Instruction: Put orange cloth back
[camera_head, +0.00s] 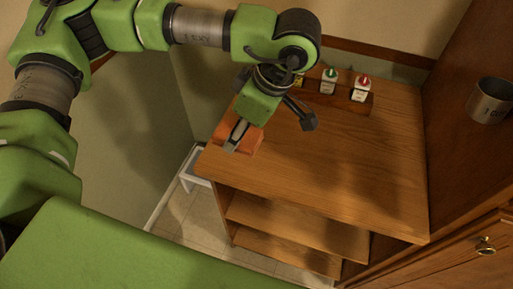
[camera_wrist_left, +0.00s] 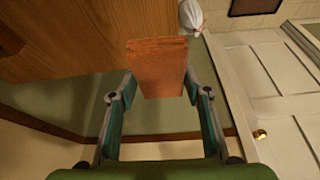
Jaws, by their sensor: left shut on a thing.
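The orange cloth (camera_head: 250,138) is a small folded block at the left edge of the wooden counter top in the head view. My left gripper (camera_head: 236,136) is shut on it, with one dark finger across its near side. In the left wrist view the cloth (camera_wrist_left: 158,68) stands between the two fingers of the gripper (camera_wrist_left: 159,88). I cannot tell whether the cloth touches the counter top. My right gripper is not in view.
The wooden counter top (camera_head: 330,165) is mostly clear. At its back, a wooden holder (camera_head: 340,98) has a green-capped bottle (camera_head: 329,82) and a red-capped bottle (camera_head: 361,90). A metal cup (camera_head: 490,101) is by the right cabinet. Open shelves (camera_head: 295,228) lie below.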

